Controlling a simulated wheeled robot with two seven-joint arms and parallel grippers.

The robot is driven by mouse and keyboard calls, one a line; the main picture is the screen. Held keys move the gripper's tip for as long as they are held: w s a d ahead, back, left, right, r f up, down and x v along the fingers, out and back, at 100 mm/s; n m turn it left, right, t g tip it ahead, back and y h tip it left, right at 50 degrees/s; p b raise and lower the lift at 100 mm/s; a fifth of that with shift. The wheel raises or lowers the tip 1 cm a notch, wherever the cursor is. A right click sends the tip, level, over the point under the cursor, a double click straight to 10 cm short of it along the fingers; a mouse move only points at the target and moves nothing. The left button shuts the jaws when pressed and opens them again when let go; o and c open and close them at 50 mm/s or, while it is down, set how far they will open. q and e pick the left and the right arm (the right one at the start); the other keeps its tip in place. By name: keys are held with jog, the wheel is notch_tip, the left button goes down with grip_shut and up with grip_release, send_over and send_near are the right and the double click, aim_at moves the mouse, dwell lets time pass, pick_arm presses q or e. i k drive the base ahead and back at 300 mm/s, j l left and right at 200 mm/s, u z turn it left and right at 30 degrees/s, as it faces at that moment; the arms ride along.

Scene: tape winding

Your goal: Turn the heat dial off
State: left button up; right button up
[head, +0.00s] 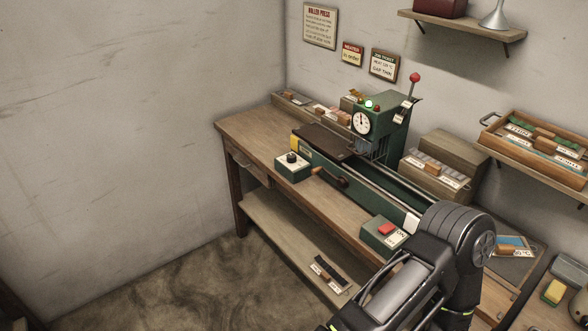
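A black dial knob (292,157) stands on top of a small green box with a pale top plate (294,171) at the front edge of the workbench, left of the middle. It looks like the heat dial, but its marks are too small to read, so its setting cannot be told. The green press (374,138) behind it carries a round white gauge (361,122) and a lit green lamp (369,104). Neither of my grippers shows. Only dark links of one of my arms are in view at lower right, well away from the dial.
A red button box (382,236) sits on the bench (250,140), right of the dial. A crank handle (329,176) juts out beside the dial box. A red-knobbed lever (414,78) rises from the press. The floor at front left is clear.

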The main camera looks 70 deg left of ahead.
aim_at(292, 157)
jog(key=u, duration=2.95)
jog(key=l, duration=1.5)
